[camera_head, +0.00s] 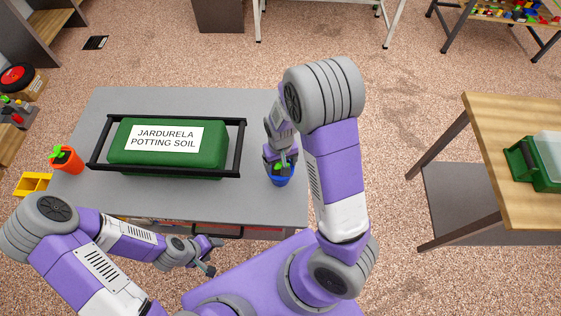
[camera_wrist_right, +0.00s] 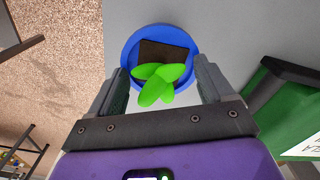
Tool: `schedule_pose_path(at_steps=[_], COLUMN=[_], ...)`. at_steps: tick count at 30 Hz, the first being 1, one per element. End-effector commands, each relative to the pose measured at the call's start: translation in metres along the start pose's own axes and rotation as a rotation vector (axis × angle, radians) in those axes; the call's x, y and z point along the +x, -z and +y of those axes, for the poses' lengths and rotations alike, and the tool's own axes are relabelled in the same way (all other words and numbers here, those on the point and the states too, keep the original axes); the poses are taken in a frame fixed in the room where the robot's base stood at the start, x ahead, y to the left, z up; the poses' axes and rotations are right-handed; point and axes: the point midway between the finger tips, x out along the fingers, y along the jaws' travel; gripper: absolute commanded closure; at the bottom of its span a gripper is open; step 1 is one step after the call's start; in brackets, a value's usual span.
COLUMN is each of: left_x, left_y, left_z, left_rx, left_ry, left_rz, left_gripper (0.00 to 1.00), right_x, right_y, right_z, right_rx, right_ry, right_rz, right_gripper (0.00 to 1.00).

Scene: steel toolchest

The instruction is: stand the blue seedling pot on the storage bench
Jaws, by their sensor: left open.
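The blue seedling pot (camera_head: 281,180) with dark soil and green leaves stands near the right edge of a grey worktop. It also shows in the right wrist view (camera_wrist_right: 131,52). My right gripper (camera_head: 281,161) points down at it, with one finger on each side of the leaves at the rim. Whether the fingers press on the pot cannot be told. My left gripper (camera_head: 214,256) is open and empty by the worktop's front edge. No bench is labelled; a wood-topped bench (camera_head: 490,130) with a lower grey shelf stands at the right.
A green potting soil bag (camera_head: 210,167) in a black-railed carrier fills the middle of the grey worktop (camera_head: 190,103). A green crate (camera_head: 526,172) sits on the wooden bench, whose far part is clear. Open floor separates them.

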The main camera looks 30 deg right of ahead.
Motion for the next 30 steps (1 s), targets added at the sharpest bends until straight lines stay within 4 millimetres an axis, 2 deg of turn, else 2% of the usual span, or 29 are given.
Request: schedule_pose_path(at_steps=[11,14,24,30], left_x=[-0.004,-0.008,-0.03,-0.036], left_y=[0.0,0.0,-0.001,-0.002], left_z=[0.001,0.003,0.011,0.013], left_rx=[0.0,0.0,0.0,0.0], left_ry=[0.0,0.0,0.0,0.0], left_rz=[0.0,0.0,0.0,0.0], left_gripper=[0.4,0.4,0.4,0.4], right_x=[-0.006,-0.021,-0.094,-0.118], right_y=[0.0,0.001,0.001,0.001], right_z=[0.0,0.0,-0.001,0.0], right_rx=[0.0,0.001,0.0,0.0], right_ry=[0.001,0.001,0.002,0.001], right_rz=[0.002,0.003,0.004,0.002], right_gripper=[0.18,0.18,0.18,0.18])
